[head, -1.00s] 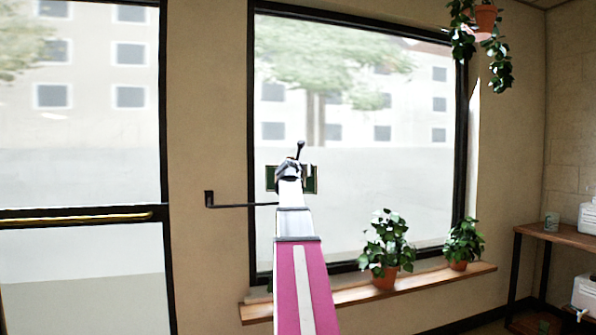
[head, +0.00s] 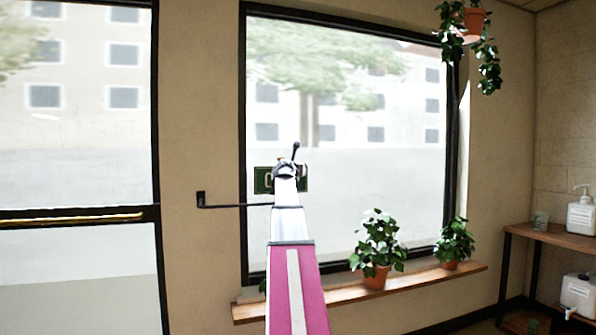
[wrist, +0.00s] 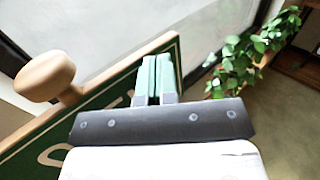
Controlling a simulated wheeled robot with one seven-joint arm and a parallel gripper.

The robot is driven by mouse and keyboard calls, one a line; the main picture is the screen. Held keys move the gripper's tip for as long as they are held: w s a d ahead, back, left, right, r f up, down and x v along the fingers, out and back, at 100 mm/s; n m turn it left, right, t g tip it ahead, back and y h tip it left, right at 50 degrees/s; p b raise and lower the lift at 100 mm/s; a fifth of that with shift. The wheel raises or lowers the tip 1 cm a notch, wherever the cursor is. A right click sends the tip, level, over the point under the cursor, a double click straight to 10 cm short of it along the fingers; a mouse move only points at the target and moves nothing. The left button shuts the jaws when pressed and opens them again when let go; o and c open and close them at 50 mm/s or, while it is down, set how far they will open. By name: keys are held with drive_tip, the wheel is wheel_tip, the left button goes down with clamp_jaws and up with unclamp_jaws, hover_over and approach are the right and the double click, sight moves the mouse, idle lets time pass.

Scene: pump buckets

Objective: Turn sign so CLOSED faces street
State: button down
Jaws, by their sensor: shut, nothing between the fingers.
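The sign (head: 262,180) is a green board in front of the window, partly hidden by my arm in the head view. Part of a pale letter shows at its left; I cannot read the word. In the wrist view the sign (wrist: 98,104) runs diagonally, with a wooden edge and pale lettering cut off by my gripper. A round wooden knob (wrist: 45,77) stands out at its left. My gripper (wrist: 156,77) is shut and empty, its pale green fingers beside the sign's upper right part. I cannot tell whether they touch it. The fingertips are hard to make out in the head view.
A black wall bracket (head: 235,206) reaches right from the wall and passes behind my arm. Potted plants (head: 376,250) stand on the wooden sill (head: 340,293). A plant (head: 473,28) hangs at upper right. A shelf (head: 535,235) with white bottles stands at far right.

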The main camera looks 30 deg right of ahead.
drive_tip(key=shift+w+d, duration=0.2)
idle(0.6)
drive_tip(key=shift+s, duration=0.1)
